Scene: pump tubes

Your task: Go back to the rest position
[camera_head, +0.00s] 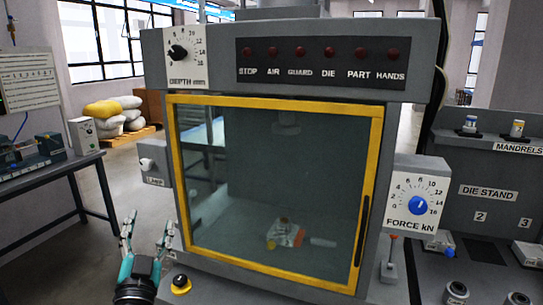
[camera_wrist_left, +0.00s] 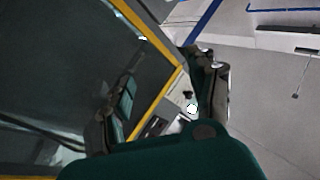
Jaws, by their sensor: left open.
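My left gripper (camera_head: 147,228) is at the lower left in the head view, pointing up, with its two fingers apart and nothing between them. It is left of the press cabinet (camera_head: 290,58), near the lower left corner of the yellow-framed guard door (camera_head: 276,101). In the left wrist view my left gripper (camera_wrist_left: 168,90) also shows spread and empty, with the yellow frame (camera_wrist_left: 150,35) crossing behind it. My right gripper is not in view.
The guard door looks shut; a small fixture (camera_head: 285,235) shows behind its glass. A black knob (camera_head: 180,281) sits close right of my left gripper. A workbench (camera_head: 45,173) stands at the left, and the die stand (camera_head: 486,193) at the right.

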